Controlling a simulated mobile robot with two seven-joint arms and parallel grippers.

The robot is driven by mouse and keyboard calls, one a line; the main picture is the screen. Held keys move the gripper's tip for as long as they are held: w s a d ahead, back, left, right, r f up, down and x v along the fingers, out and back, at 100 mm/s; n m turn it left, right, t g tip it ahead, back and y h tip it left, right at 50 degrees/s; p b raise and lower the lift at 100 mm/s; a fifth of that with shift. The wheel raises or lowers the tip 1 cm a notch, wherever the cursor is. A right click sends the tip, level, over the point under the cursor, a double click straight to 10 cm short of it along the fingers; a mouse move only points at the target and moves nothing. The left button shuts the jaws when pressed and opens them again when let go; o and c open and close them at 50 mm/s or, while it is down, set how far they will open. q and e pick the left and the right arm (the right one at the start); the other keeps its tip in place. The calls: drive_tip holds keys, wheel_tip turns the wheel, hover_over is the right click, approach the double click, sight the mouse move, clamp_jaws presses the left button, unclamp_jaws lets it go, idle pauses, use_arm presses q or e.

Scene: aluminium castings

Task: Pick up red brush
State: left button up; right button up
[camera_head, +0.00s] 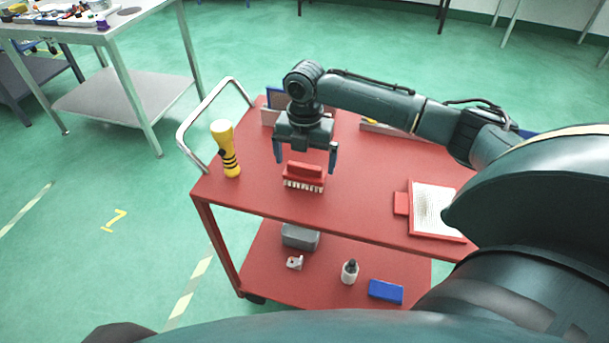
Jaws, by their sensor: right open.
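The red brush (304,174) lies on the top shelf of the red cart (370,208), with its pale bristles pointing down and to the front. My right gripper (305,161) is open, its two fingers spread wide to the left and right of the brush. The fingertips look close to the brush's height in the picture; I cannot tell the exact gap. The gripper does not visibly hold anything. My left gripper is not in view.
A yellow and black flashlight (227,150) stands to the left of the brush, near the cart's metal handle (193,115). A red-framed tray (433,210) lies to the right. The lower shelf holds a grey box (300,237), a white bottle (350,271) and a blue block (386,291).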

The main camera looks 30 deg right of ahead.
sight(304, 165)
drive_tip(key=f, duration=0.4)
drive_tip(key=shift+w+d+f, duration=0.15)
drive_tip(key=shift+w+f, duration=0.15)
drive_tip(key=shift+f, duration=0.05)
drive_tip(key=c, duration=0.7)
wheel_tip(304, 165, up, 10)
drive_tip(key=shift+r, duration=0.1)
drive_tip(key=shift+c, duration=0.2)
